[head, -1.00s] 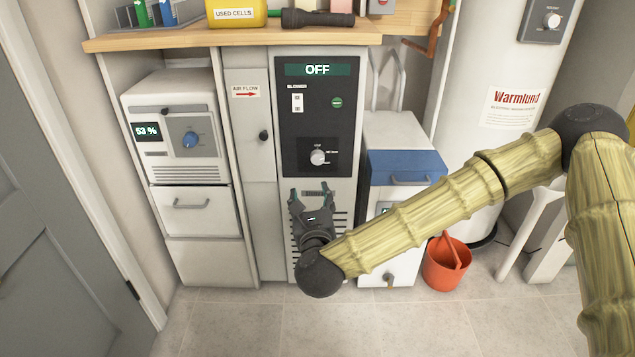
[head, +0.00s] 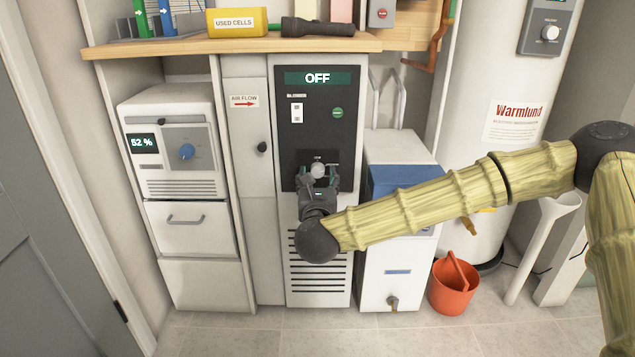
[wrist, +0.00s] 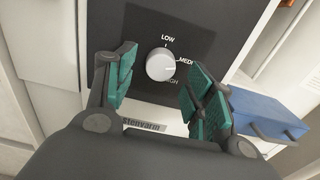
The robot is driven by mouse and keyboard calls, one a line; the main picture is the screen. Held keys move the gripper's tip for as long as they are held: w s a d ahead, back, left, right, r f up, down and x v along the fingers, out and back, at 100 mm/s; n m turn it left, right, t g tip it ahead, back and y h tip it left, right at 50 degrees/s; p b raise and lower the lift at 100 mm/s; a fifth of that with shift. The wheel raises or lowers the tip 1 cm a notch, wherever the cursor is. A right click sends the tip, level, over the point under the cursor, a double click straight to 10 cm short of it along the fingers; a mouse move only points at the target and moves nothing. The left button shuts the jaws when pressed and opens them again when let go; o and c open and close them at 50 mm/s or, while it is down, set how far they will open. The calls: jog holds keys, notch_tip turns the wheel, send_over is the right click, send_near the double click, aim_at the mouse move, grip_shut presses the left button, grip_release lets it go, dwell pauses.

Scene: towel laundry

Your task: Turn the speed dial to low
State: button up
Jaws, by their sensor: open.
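The speed dial is a round pale knob (wrist: 160,66) on a black panel (wrist: 205,30) in the wrist view, with LOW above it, MED to its right and HIGH below. Where its pointer stands is hard to tell. In the head view the dial (head: 318,170) sits low on the blower's black panel, under the OFF display (head: 317,78). My gripper (wrist: 157,82) is open, its green-padded fingers on either side of and nearer than the dial, not closed on it. In the head view my gripper (head: 319,180) is just below and in front of the dial, hiding part of its labels.
A green button (head: 337,112) and a white switch (head: 297,112) are higher on the panel. A blue-topped unit (head: 392,180) stands to the right, with an orange bucket (head: 453,290) on the floor. A wooden shelf (head: 230,45) overhangs above.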

jog(key=shift+w, duration=0.9)
jog(key=c, duration=1)
